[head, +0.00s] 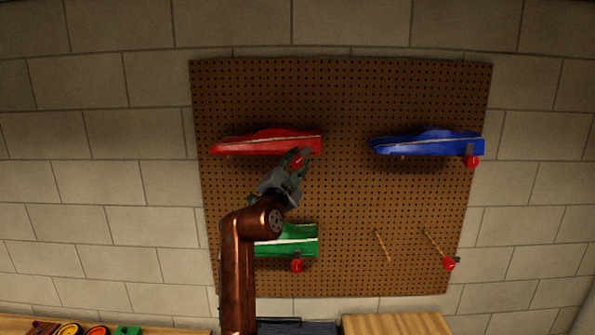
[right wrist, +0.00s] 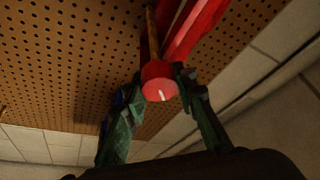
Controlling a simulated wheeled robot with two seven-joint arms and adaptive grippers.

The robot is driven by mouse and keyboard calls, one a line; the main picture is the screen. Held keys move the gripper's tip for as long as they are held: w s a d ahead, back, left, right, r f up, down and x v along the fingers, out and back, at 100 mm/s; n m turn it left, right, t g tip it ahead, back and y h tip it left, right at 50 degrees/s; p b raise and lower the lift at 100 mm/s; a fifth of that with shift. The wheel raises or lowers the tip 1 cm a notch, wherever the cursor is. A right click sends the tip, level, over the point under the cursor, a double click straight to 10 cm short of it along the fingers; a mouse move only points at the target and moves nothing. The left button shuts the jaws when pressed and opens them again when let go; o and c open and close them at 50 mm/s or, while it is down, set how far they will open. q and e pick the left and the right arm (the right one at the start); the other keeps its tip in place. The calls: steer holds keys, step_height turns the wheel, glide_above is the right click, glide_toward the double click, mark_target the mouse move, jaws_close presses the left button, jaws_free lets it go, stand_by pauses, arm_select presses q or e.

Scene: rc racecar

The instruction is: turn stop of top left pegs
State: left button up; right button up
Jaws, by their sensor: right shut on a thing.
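A pegboard (head: 345,185) hangs on the wall. A red car body (head: 265,142) rests on pegs at its top left and also shows in the right wrist view (right wrist: 194,28). At its right end is a round red stop with a white mark (right wrist: 160,82), on the end of a wooden peg (right wrist: 152,35). My right gripper (head: 300,158) is at this stop, with its fingers (right wrist: 158,84) on either side of it, shut on it. My left gripper is not in view.
A blue car body (head: 425,143) with a red stop (head: 472,161) hangs at top right. A green car body (head: 290,240) with a red stop (head: 297,266) is below, partly behind my right arm. Bare pegs (head: 382,245) are at lower right, one with a red stop (head: 449,263).

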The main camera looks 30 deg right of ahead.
steer(key=shift+m+g, duration=0.4)
steer(key=shift+m, duration=0.7)
steer(key=shift+m+g, duration=0.5)
steer(key=shift+m, duration=0.5)
steer(key=m+g+y+p, duration=0.1)
steer(key=m, duration=0.3)
steer(key=shift+f+p, duration=0.1)
steer(key=shift+p, duration=0.25)
steer(key=shift+m, duration=0.3)
steer(key=o, duration=1.2)
